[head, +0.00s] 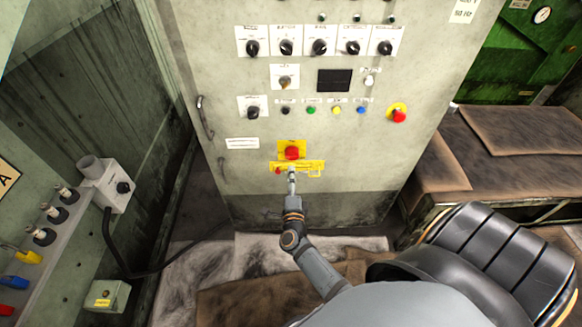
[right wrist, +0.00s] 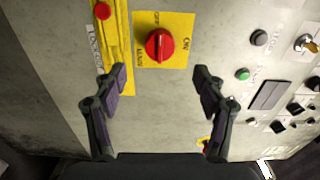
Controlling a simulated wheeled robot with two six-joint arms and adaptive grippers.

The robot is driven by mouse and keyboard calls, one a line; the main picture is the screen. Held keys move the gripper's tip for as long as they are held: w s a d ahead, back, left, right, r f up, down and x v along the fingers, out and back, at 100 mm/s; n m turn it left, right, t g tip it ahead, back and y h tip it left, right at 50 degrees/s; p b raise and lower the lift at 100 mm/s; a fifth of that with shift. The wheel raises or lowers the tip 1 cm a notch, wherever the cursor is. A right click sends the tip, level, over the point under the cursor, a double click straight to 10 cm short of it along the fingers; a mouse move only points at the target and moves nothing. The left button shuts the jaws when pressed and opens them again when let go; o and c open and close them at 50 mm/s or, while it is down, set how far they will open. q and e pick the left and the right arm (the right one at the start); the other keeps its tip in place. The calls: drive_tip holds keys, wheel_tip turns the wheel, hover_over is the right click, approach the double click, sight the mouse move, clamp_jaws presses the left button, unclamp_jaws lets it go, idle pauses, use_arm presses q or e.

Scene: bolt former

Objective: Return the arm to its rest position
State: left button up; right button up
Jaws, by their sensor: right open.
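My right gripper (head: 292,180) is in front of the lower part of the grey control cabinet (head: 230,80), just below the red main switch knob (head: 292,153). In the right wrist view my right gripper (right wrist: 160,85) is open, with nothing between its fingers. The red knob (right wrist: 160,45) on its yellow plate shows ahead, between and beyond the fingertips. The yellow lockout bar (head: 312,167) lies under the knob; in the right wrist view the bar (right wrist: 118,40) runs behind the left finger. Whether a fingertip touches the panel cannot be told. My left gripper is not in view.
Selector knobs (head: 319,47), a dark display (head: 334,80) and a red emergency button (head: 398,115) are on the cabinet. A door handle (head: 205,117) sticks out at its left. A brown-covered bench (head: 500,165) stands right. A grey switch box (head: 110,185) is at left.

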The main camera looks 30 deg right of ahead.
drive_tip(key=shift+v, duration=1.25)
drive_tip(key=shift+f, duration=0.1)
drive_tip(key=s+a+f+n+g+y+p, duration=0.35)
drive_tip(key=s+f+n, duration=0.4)
drive_tip(key=f, duration=0.35)
drive_tip(key=s+a+f+n+g+y+p, duration=0.25)
drive_tip(key=s+f+n+y, duration=0.3)
drive_tip(key=f+n, duration=0.4)
drive_tip(key=s+d+f+n+g+p, duration=0.1)
drive_tip(key=s+d+f+n+g, duration=0.1)
drive_tip(key=s, duration=1.1)
drive_tip(key=s+d+f+n+g+p, duration=0.2)
drive_tip(key=s+f+n+g, duration=0.3)
drive_tip(key=s, duration=0.8)
wheel_tip(320, 180, down, 3)
drive_tip(key=shift+r+n+g, duration=0.1)
drive_tip(key=shift+n+g, duration=0.2)
drive_tip(key=shift+g, duration=0.2)
